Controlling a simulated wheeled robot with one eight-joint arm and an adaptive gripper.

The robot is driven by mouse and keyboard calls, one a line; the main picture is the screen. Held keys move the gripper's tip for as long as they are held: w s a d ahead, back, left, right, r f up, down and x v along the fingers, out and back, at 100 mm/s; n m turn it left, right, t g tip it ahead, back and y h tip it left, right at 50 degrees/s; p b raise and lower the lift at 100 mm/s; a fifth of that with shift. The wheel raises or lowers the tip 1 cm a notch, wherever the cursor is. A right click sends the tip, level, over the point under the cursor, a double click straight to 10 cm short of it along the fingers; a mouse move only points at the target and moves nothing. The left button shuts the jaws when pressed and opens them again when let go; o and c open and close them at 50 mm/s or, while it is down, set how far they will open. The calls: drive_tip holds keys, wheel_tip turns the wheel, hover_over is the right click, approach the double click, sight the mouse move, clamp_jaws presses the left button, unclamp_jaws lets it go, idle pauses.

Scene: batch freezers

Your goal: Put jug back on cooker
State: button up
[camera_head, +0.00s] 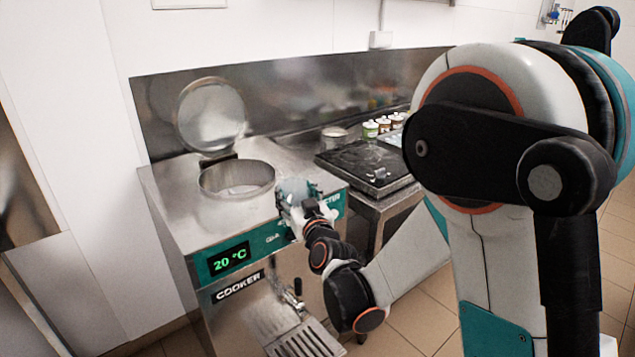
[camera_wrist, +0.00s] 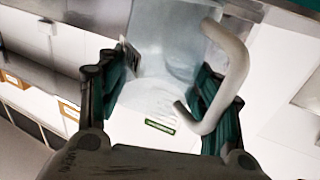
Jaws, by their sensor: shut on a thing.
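The jug (camera_head: 294,188) is a pale, see-through vessel at the front right corner of the cooker's top in the head view, partly hidden by my gripper (camera_head: 300,212). In the wrist view the jug (camera_wrist: 172,45) stands between my two fingers and its white curved handle (camera_wrist: 236,75) is on the right. My gripper (camera_wrist: 170,92) is shut on the jug. The cooker (camera_head: 205,240) is a steel unit with a teal panel reading 20 °C. I cannot tell whether the jug touches the cooker's top.
The cooker's round opening (camera_head: 236,192) is left of the jug, with its round lid (camera_head: 211,116) raised behind. A black flat appliance (camera_head: 365,167) and several small jars (camera_head: 378,127) are to the right. A slatted drip tray (camera_head: 303,340) and a lever stick out at the cooker's front.

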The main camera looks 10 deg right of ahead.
drive_tip(key=d+f+m+h, duration=0.2)
drive_tip(key=d+h, duration=0.1)
drive_tip(key=d, duration=1.2)
drive_tip(key=shift+w+h, duration=0.25)
drive_tip(key=shift+h, duration=0.15)
drive_tip(key=shift+f, duration=0.1)
